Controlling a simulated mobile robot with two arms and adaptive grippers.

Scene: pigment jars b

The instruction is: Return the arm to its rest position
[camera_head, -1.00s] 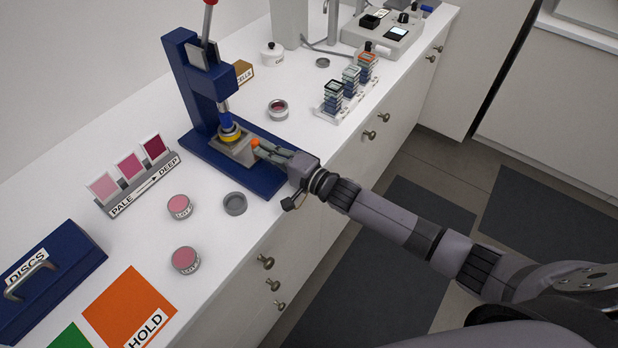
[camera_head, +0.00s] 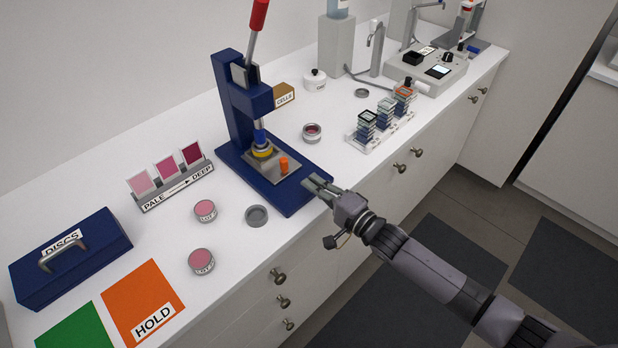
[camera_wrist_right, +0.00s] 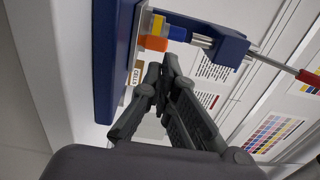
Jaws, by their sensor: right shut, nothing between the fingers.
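My right gripper (camera_head: 318,186) is shut and empty. In the head view its fingertips are near the front right corner of the blue press base, at the counter's front edge. The right wrist view shows its closed fingers (camera_wrist_right: 164,75) pointing towards the press. The blue press (camera_head: 237,125) stands upright with its red-handled lever raised. The orange peg also shows in the right wrist view (camera_wrist_right: 154,43). My left gripper is out of view.
Pink pans (camera_head: 205,211) and an empty grey pan (camera_head: 257,215) sit left of the press. The orange HOLD mat (camera_head: 143,300) and blue DISCS box (camera_head: 72,258) lie at left. Space in front of the counter is open floor.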

